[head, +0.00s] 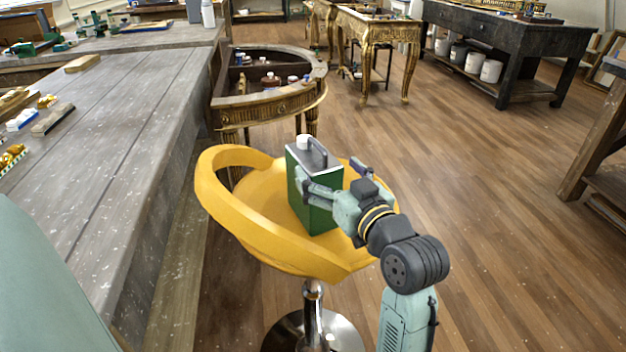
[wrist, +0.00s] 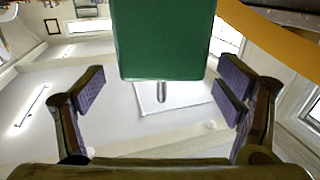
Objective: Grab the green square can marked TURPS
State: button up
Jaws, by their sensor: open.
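A green square can (head: 320,214) with a grey top, a white cap and a handle stands upright on the yellow seat of a stool (head: 222,200). No marking can be read on it. My gripper (head: 335,178) is open at the can's right side, with one finger in front of its near face and the other beyond its right edge. In the wrist view the can (wrist: 163,40) shows at the top centre, between the lines of the two open fingers (wrist: 163,95), with a gap on each side. Part of the can is hidden behind my gripper.
The seat's curved yellow backrest (head: 210,190) rises on the left of the can. A long grey workbench (head: 130,100) runs along the left, and a gilt half-round table (head: 265,104) stands behind. The wooden floor on the right is clear.

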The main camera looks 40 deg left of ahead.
aim_at(316, 158)
jog(key=p+x, duration=0.2)
jog(key=x, duration=0.3)
jog(key=shift+s+a, duration=0.1)
jog(key=shift+a, duration=0.05)
jog(key=c, duration=2)
jog(key=shift+o, duration=0.2)
